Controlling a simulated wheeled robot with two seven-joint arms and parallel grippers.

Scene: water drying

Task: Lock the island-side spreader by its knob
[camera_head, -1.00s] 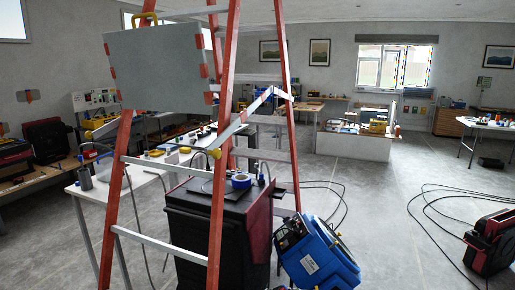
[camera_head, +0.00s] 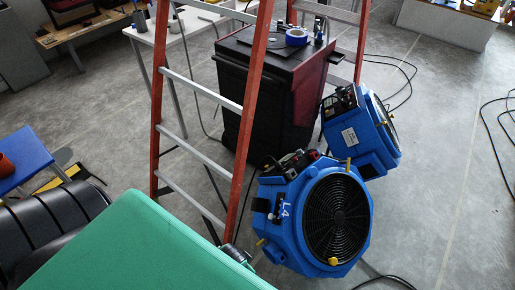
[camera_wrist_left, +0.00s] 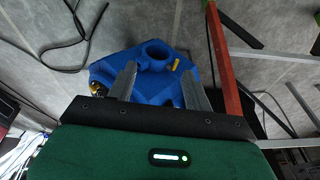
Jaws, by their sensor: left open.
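The stepladder shows its red rails (camera_head: 250,125) and silver steps in the head view; only its lower part is in frame. Its spreaders and the spreader knob are not in the head view now. In the left wrist view, a red ladder rail (camera_wrist_left: 221,65) stands just right of my left gripper (camera_wrist_left: 160,85). My left gripper is open, with nothing between its fingers. It is above a blue machine (camera_wrist_left: 153,56) that lies below in that view. I see no spreader knob between the fingers. My right gripper is not in view.
Two blue air movers stand beside the ladder, a near one (camera_head: 283,215) and a farther one (camera_head: 352,140). A black cabinet (camera_head: 255,95) with blue tape (camera_head: 297,37) on top stands behind the rails. Cables lie on the floor. Open floor (camera_head: 440,190) is at the right.

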